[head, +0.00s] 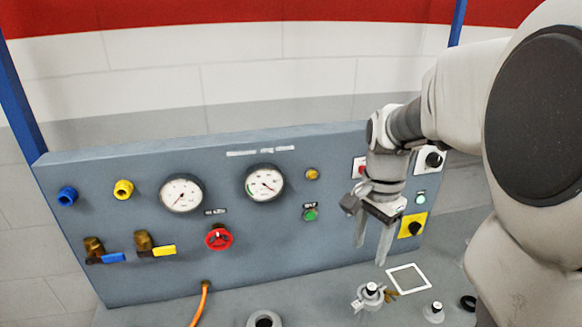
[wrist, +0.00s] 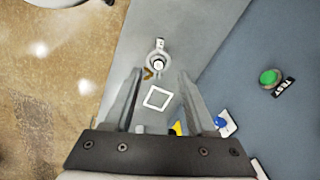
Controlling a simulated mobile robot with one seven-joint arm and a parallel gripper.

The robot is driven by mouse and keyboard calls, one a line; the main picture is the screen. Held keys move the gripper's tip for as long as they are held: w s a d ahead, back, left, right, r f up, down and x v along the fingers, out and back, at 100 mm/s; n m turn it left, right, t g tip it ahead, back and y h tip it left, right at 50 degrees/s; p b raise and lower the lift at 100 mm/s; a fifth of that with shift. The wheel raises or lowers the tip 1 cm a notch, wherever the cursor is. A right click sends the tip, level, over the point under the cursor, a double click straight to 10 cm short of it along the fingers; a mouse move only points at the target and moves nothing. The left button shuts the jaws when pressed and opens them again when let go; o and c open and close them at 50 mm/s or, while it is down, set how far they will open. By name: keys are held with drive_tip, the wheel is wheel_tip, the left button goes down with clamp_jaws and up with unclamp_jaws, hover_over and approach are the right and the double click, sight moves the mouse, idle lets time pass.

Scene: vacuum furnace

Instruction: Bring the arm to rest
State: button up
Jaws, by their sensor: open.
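My gripper (head: 373,243) hangs in front of the right part of the grey-blue control panel (head: 140,200), its two fingers pointing down with nothing between them. In the wrist view my gripper (wrist: 160,88) shows its fingers spread apart and empty. Below it lies the grey bench top (wrist: 165,30) with a white square outline (wrist: 157,98). The outline also shows in the head view (head: 408,280). My arm comes in from the right and covers part of the panel's right end.
A clamp-like metal fitting (head: 370,296) stands beside the outline, with another fitting (head: 433,311) to its right. The panel carries two gauges (head: 182,193), a red handwheel (head: 218,237), a green button (head: 310,214) and a yellow-plated switch (head: 412,228). An orange hose (head: 201,303) runs down the front.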

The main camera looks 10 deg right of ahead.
drive_tip(key=s+a+r+n+t, duration=0.5)
drive_tip(key=s+a+n, duration=0.5)
drive_tip(key=n, duration=0.3)
drive_tip(key=shift+s+a+r+n+t, duration=0.3)
drive_tip(key=shift+s+r, duration=0.15)
drive_tip(key=shift+r, duration=0.25)
